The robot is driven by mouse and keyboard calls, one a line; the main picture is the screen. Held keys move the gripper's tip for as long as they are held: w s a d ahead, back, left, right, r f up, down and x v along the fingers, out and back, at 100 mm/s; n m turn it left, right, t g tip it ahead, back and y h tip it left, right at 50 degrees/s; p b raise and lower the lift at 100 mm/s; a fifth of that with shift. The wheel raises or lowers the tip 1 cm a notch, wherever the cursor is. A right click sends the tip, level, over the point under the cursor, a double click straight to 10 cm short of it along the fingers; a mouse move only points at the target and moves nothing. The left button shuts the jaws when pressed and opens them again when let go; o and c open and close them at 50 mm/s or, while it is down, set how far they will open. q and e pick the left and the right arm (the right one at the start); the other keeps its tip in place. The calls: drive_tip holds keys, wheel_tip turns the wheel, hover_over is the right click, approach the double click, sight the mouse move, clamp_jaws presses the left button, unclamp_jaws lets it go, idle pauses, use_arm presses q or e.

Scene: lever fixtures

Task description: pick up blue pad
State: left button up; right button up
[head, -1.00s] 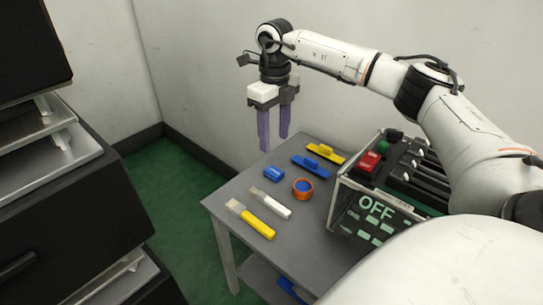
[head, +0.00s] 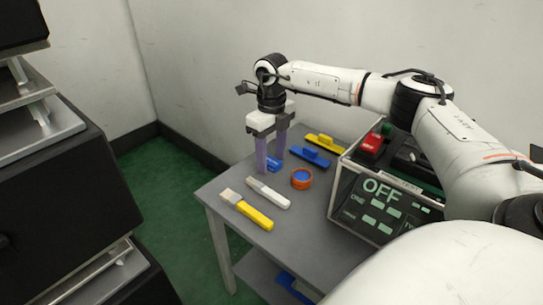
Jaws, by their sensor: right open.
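The small blue pad (head: 275,163) lies on the grey table (head: 243,191), near its left edge, partly hidden by a finger. My right gripper (head: 271,165) points down with its two purple fingers open. The fingertips are low, close around the blue pad in the head view, one to its left and one at its upper right. I cannot tell whether they touch it. My left gripper is not in view.
An orange ring-shaped item (head: 302,179) with a blue centre, a white-handled brush (head: 268,193) and a yellow-handled brush (head: 247,210) lie nearby. Behind are a blue handled block (head: 311,157) and a yellow one (head: 325,142). A control box (head: 382,199) stands at right.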

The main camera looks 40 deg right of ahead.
sight(271, 161)
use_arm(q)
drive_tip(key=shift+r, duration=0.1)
use_arm(e)
drive_tip(key=c, duration=1.1)
